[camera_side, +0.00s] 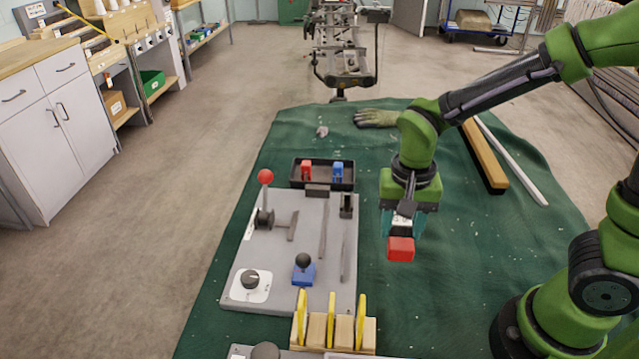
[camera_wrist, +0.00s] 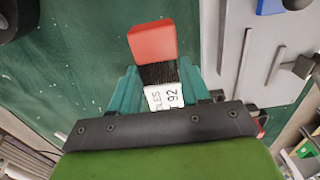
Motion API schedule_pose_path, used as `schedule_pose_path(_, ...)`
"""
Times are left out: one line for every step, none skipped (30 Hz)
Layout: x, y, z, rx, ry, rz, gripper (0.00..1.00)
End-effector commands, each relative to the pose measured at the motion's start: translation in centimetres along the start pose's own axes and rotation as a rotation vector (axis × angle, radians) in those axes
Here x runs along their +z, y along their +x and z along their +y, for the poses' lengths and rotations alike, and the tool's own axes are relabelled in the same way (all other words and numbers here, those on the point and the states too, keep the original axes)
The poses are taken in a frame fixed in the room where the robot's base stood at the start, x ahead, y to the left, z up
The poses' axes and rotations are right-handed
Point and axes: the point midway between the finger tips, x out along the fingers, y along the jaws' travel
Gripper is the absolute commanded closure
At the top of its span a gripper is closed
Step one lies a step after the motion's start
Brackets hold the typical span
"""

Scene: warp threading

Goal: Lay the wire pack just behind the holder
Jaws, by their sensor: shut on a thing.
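My gripper (camera_side: 403,222) is shut on the wire pack (camera_side: 400,250), which has a red end block, dark wires and a white printed label. The pack hangs below the fingers over the green cloth, to the right of the grey board. In the wrist view, the red end of the pack (camera_wrist: 153,42) sticks out beyond the teal fingers (camera_wrist: 157,88). The likely holder is a wooden block (camera_side: 334,333) with three upright yellow pieces at the front edge of the board. The pack is apart from it.
The grey board (camera_side: 272,222) carries a red-knobbed lever (camera_side: 265,192), a dial (camera_side: 250,280) and a blue-based knob (camera_side: 303,270). A black tray (camera_side: 322,184) with red and blue pieces stands behind. A glove (camera_side: 376,118) and wooden bar (camera_side: 483,155) lie farther back. Cloth right of the board is clear.

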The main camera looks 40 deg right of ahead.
Motion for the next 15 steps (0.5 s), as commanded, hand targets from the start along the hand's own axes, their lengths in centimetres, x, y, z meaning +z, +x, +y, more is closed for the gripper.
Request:
schedule_pose_path(0.2,0.5,0.4,0.003,-0.005,0.000,1.00)
schedule_pose_path(0.2,0.9,0.6,0.006,-0.008,0.000,1.00)
schedule_pose_path(0.3,1.5,0.7,0.007,-0.012,0.001,1.00)
schedule_pose_path(0.2,1.9,0.6,0.003,-0.015,0.005,1.00)
schedule_pose_path(0.1,2.4,0.5,0.002,-0.016,0.006,1.00)
schedule_pose_path(0.1,3.0,0.5,0.001,-0.016,0.007,1.00)
schedule_pose_path(0.1,3.5,0.5,0.002,-0.016,0.007,1.00)
schedule_pose_path(0.1,4.0,0.5,0.001,-0.015,0.007,1.00)
schedule_pose_path(0.1,4.4,0.5,0.000,-0.015,0.007,1.00)
schedule_pose_path(0.1,4.7,0.4,0.000,-0.015,0.008,1.00)
schedule_pose_path(0.1,4.9,0.4,-0.002,-0.016,0.009,1.00)
schedule_pose_path(0.1,5.3,0.4,-0.001,-0.015,0.008,1.00)
schedule_pose_path(0.1,5.6,0.4,-0.001,-0.015,0.008,1.00)
schedule_pose_path(0.1,6.0,0.5,0.000,-0.015,0.007,1.00)
schedule_pose_path(0.1,6.6,0.5,0.001,-0.016,0.007,1.00)
